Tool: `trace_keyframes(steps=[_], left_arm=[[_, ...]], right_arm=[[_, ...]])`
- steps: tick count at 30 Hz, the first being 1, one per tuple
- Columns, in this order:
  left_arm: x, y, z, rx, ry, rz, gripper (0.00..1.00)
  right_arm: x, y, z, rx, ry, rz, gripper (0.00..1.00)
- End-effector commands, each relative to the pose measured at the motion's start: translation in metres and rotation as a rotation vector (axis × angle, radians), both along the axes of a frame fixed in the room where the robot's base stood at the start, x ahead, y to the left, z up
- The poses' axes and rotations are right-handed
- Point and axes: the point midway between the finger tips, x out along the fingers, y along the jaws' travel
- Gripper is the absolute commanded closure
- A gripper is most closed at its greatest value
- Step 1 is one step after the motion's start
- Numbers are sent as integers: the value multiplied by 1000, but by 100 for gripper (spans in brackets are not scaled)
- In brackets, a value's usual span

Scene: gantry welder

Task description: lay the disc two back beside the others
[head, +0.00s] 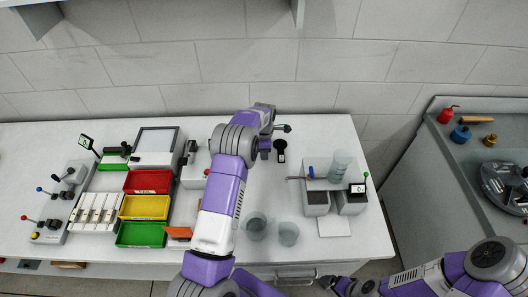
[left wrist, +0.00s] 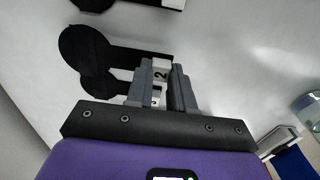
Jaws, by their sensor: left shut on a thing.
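My left gripper (head: 265,154) is over the back middle of the white bench, its fingers partly hidden by my arm. In the left wrist view my left gripper (left wrist: 167,78) is shut on disc two (left wrist: 159,73), with a white label marked 2 between the fingers. Two round black heads with dark handles overlap left of the fingers; I cannot tell which belongs to disc two. Another black disc (left wrist: 95,4) lies at the top edge of that view. In the head view a black disc with a white label (head: 281,151) is just right of the gripper. My right gripper (head: 332,283) is low at the front, its fingers unclear.
Red (head: 149,182), yellow (head: 145,207) and green (head: 141,235) bins stand left of my arm. A grey device (head: 336,198) with a clear beaker stands to the right. Bench between the disc and cups is bare.

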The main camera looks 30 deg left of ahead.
Motion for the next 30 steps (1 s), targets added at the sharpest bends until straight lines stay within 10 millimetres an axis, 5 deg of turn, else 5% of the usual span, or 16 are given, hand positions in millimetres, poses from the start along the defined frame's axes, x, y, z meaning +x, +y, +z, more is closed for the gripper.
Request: trace_keyframes(steps=[30], left_arm=[[1, -2, -12, 0, 0, 0, 100]], right_arm=[[0, 0, -10, 0, 0, 0, 6]])
